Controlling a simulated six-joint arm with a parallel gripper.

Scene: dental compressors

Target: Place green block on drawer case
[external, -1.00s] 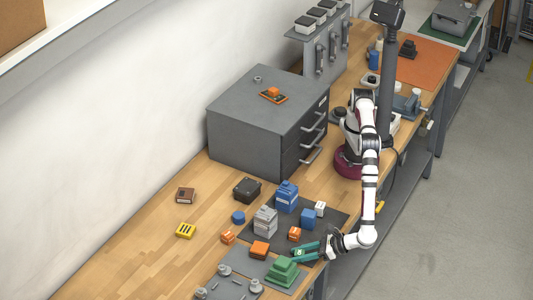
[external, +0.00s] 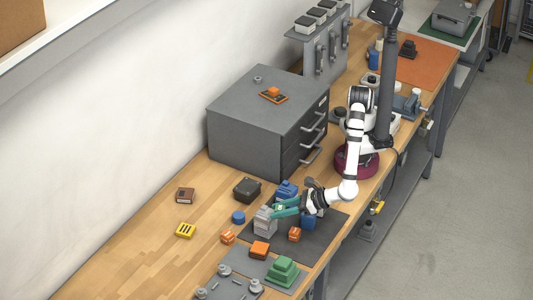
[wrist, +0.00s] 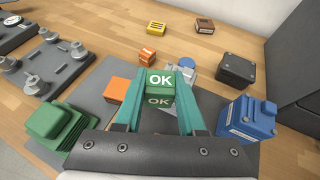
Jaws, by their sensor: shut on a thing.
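My gripper (external: 283,208) is shut on a small green block (wrist: 160,88) marked "OK". The wrist view shows the block between the two teal fingers of my gripper (wrist: 161,95). In the external view the gripper is over the dark mat, close to the grey stepped block (external: 264,222) and the blue block (external: 287,188). The grey drawer case (external: 245,128) stands farther back against the wall, with handles on its right face. An orange part (external: 272,93) and a small grey knob (external: 257,79) are on its top; much of the top is bare.
A larger green stepped block (external: 283,270) stands at the front; it also shows in the wrist view (wrist: 58,126). Orange blocks (external: 260,249), a black box (external: 247,190), a yellow block (external: 185,231) and a brown block (external: 185,195) lie around. Bench is clear at left.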

